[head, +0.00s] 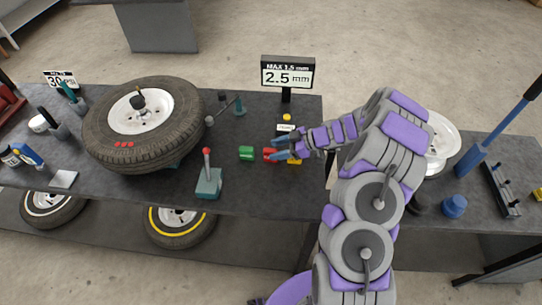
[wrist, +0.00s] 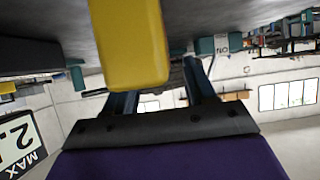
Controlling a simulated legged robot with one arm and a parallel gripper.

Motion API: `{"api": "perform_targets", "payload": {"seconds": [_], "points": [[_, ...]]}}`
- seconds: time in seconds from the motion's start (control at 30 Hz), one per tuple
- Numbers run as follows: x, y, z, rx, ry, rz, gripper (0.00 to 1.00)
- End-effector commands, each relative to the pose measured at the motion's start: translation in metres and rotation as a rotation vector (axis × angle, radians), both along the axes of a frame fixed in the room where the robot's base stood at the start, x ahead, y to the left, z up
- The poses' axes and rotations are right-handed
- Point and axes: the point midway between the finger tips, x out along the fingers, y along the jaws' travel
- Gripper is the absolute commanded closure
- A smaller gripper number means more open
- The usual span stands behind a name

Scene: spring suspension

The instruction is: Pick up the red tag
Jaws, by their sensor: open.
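The red tag (head: 270,155) is a small red block on the dark bench top, between a green block (head: 246,153) and a yellow block (head: 295,158). My gripper (head: 274,149) reaches in from the right with its blue fingers apart. In the head view its fingertips overlap the right edge of the red tag; I cannot tell whether they touch it. In the wrist view a large yellow block (wrist: 130,40) is close to the camera and covers part of the left finger. I cannot make out the red tag in that view.
A tyre on a rim (head: 145,120) lies on the bench at left. A teal lever box (head: 208,183) with a red knob stands left of the tags. A "2.5 mm" display (head: 287,73) stands behind them. A small white label (head: 286,127) is close behind the fingers.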

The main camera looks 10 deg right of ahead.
Motion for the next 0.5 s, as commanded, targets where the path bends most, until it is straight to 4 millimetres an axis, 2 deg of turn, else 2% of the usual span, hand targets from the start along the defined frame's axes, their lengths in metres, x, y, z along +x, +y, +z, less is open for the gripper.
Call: {"api": "perform_targets", "payload": {"seconds": [0.1,0.2,0.5], "points": [[0.004,0.015,-0.010,0.000,0.003,0.002,0.45],[0.007,0.022,-0.014,0.000,0.002,0.001,0.45],[0.008,0.024,-0.014,0.000,0.001,0.000,0.47]]}}
